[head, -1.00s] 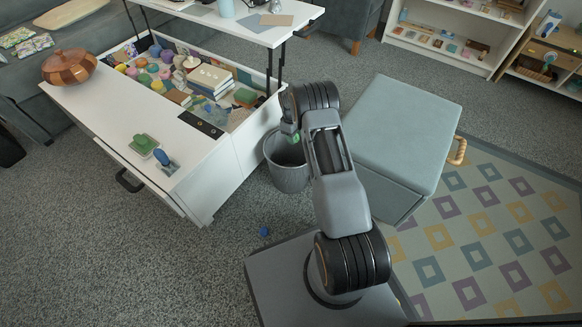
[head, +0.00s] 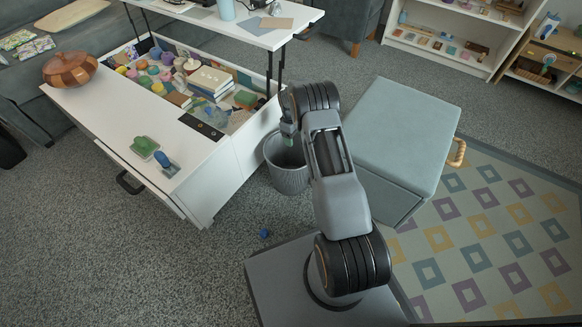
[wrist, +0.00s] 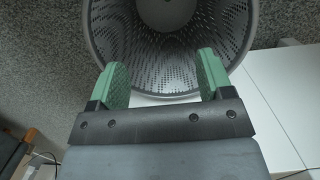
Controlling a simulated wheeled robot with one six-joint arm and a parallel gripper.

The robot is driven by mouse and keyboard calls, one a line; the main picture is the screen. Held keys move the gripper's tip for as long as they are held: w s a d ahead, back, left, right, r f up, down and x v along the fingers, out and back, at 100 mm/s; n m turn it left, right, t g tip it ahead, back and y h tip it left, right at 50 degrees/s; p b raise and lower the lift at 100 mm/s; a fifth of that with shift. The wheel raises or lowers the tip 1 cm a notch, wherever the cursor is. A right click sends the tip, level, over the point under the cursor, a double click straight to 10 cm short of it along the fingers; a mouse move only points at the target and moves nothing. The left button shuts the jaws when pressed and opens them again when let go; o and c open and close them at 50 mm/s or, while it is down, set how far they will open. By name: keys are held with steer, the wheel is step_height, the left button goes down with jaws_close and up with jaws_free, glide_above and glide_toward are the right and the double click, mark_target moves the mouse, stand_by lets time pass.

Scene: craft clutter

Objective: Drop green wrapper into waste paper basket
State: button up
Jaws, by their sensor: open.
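The waste paper basket (head: 287,178) is a grey perforated bin standing on the carpet between the white table and the grey ottoman. My gripper (head: 288,138) points down over its mouth. In the wrist view my gripper (wrist: 161,78) has its two green-padded fingers spread wide with nothing between them. The basket's inner wall (wrist: 165,62) and part of its round bottom show beyond the fingers. I cannot make out the green wrapper in either current view; parts of the basket's inside are hidden.
The white lift-top table (head: 115,105) stands close left of the basket, with a filled compartment. The grey ottoman (head: 400,130) is close on the right. A small blue object (head: 264,233) lies on the carpet in front. A green-handled item (head: 144,146) and a blue-handled one (head: 163,160) lie on the table.

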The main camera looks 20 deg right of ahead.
step_height(320, 180, up, 12)
steer(key=w+p, duration=0.1)
steer(key=p, duration=0.3)
steer(key=shift+w+a+r, duration=0.15)
steer(key=shift+a+r, duration=0.1)
steer(key=shift+a, duration=0.15)
steer(key=s+a+r+m+t+p, duration=0.1)
steer(key=s+a+r+p, duration=0.3)
steer(key=r, duration=0.7)
steer(key=s+r+m+p, duration=0.1)
steer(key=s+r+p, duration=0.2)
steer(key=r+p, duration=0.65)
steer(key=s+a+r+m+t+p, duration=0.1)
steer(key=s+a+r+p, duration=0.15)
steer(key=r, duration=1.15)
steer(key=s+a+r+m+t+p, duration=0.1)
steer(key=s+a+r+p, duration=0.1)
steer(key=s+r+p, duration=0.6)
steer(key=s+a+r+m+t+p, duration=0.1)
steer(key=s+a+r+m+p, duration=0.1)
steer(key=s+r+p, duration=0.5)
steer(key=s+r, duration=0.5)
steer(key=shift+s+a+m+t+y+p, duration=0.3)
steer(key=shift+s+a+t+y+p, duration=0.05)
steer(key=shift+a+t+y, duration=0.05)
steer(key=shift+s, duration=0.4)
steer(key=shift+c, duration=0.2)
